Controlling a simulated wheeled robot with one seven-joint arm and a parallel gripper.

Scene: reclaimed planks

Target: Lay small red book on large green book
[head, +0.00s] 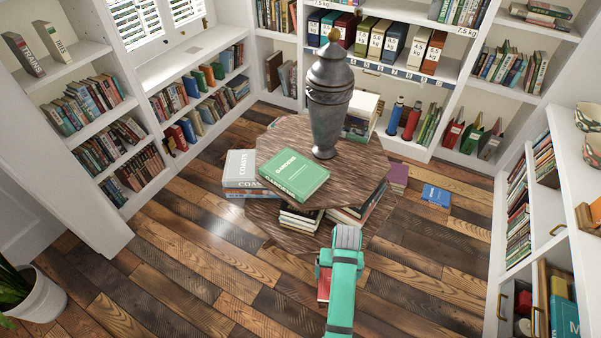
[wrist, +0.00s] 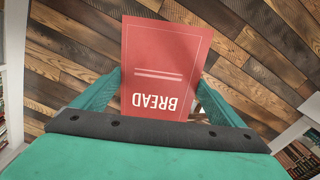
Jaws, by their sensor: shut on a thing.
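The small red book, titled BREAD, is held in my gripper; its cover (wrist: 165,65) fills the middle of the wrist view. In the head view only a strip of the red book (head: 323,284) shows at the left of my gripper (head: 326,270), and my arm hides the rest. My gripper (wrist: 160,98) is shut on the book, a finger at each side edge. The large green book (head: 294,175), titled GARDENS, lies flat on the round wooden table at its front left. The red book is in front of the table, apart from the green book.
A tall dark urn (head: 329,100) stands on the round table (head: 358,165) behind the green book. A grey COASTS book (head: 240,168) tops a stack at the table's left. A blue book (head: 436,195) lies on the floor at right. Shelves line the walls; the front floor is clear.

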